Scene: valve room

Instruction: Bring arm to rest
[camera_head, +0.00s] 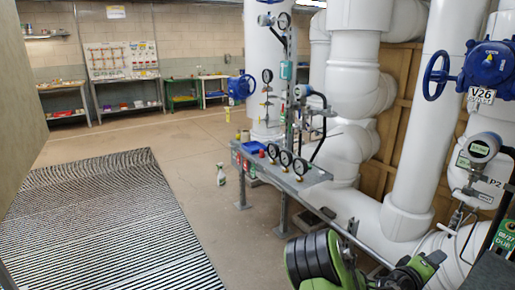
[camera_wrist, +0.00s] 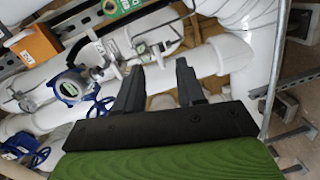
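My gripper (camera_wrist: 158,66) shows in the wrist view with its two dark fingers apart and nothing between them. Behind the fingers are white pipes and a brown backing. My green and black arm (camera_head: 322,258) is at the bottom right of the head view, folded low in front of the white pipes. I cannot make out the fingers in the head view.
A metal gauge stand (camera_head: 285,165) is just beyond my arm. White pipes (camera_head: 410,120) and a blue valve (camera_head: 487,68) stand at right. A spray bottle (camera_head: 221,175) is on the floor. A striped mat (camera_head: 90,220) and open floor lie left.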

